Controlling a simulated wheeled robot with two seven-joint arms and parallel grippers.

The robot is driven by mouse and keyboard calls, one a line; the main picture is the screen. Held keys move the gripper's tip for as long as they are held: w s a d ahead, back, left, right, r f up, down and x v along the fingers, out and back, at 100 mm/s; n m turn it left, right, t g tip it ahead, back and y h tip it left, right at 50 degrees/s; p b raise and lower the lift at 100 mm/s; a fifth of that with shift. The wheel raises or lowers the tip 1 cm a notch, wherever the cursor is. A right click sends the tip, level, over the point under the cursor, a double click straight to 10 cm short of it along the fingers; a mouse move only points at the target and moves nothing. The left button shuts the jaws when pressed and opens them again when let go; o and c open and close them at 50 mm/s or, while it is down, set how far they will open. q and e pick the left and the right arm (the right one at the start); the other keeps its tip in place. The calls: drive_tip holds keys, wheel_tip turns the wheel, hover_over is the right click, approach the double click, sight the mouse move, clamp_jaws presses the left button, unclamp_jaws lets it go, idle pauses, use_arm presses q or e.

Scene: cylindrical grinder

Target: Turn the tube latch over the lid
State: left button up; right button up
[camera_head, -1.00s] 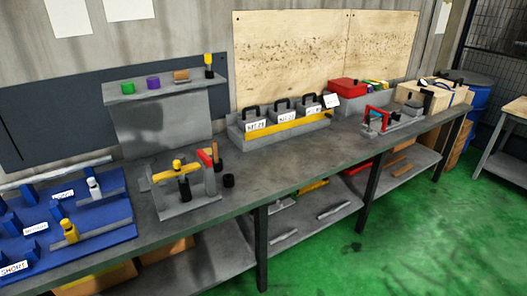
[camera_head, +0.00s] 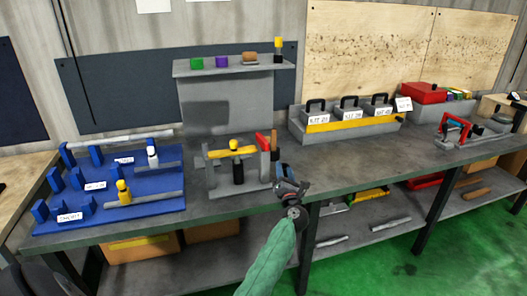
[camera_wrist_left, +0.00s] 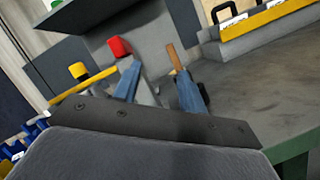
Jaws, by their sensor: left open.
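A grey fixture (camera_head: 240,188) stands on the bench with a yellow bar (camera_head: 222,153) across it, a yellow knob on top and a black cylinder (camera_head: 239,174) under the bar. A red block (camera_head: 263,141) and a brown stick (camera_head: 274,142) stand upright at its right end. I cannot tell which part is the tube latch or the lid. My left gripper (camera_head: 283,170) is open and empty at the fixture's right front. In the left wrist view my left gripper (camera_wrist_left: 158,78) has its blue fingers apart, with the red block (camera_wrist_left: 119,47) and brown stick (camera_wrist_left: 174,57) beyond them.
A blue rack (camera_head: 160,208) with yellow and white-topped pieces is left of the fixture. A grey shelf (camera_head: 225,70) stands behind. A labelled box tray (camera_head: 360,135) and a red-framed device (camera_head: 455,130) are to the right. Bench surface is free right of the gripper.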

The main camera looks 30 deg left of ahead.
sight(264, 143)
use_arm(q)
drive_tip(key=a+r+n+g, duration=0.1)
drive_tip(key=a+r+n, duration=0.1)
drive_tip(key=n, duration=0.1)
drive_tip(key=a+r+n+g+b, duration=0.1)
drive_tip(key=r+n+g, duration=0.1)
drive_tip(key=n, duration=0.1)
drive_tip(key=a+r+n+g+y, duration=0.1)
drive_tip(key=a+r+n+g, duration=0.1)
drive_tip(key=n, duration=0.2)
drive_tip(key=shift+s+a+r+b, duration=0.1)
drive_tip(key=shift+s+a+b, duration=0.05)
drive_tip(key=shift+a+b, duration=0.15)
drive_tip(key=shift+a+r+n+g, duration=0.25)
drive_tip(key=shift+a+n+g, duration=0.05)
drive_tip(key=shift+n+g, duration=0.1)
drive_tip(key=shift+w+a+r, duration=0.1)
drive_tip(key=shift+w+a, duration=0.1)
drive_tip(key=p+x, duration=0.1)
drive_tip(key=x, duration=0.4)
drive_tip(key=shift+w+a+p, duration=0.2)
drive_tip(key=shift+a+p, duration=0.05)
drive_tip(key=shift+p, duration=0.15)
drive_tip(key=shift+w+a, duration=0.45)
drive_tip(key=shift+a, duration=0.1)
use_arm(e)
drive_tip(key=s+v, duration=0.1)
drive_tip(key=v, duration=0.8)
drive_tip(key=shift+d+g, duration=0.3)
drive_tip(key=shift+d, duration=0.1)
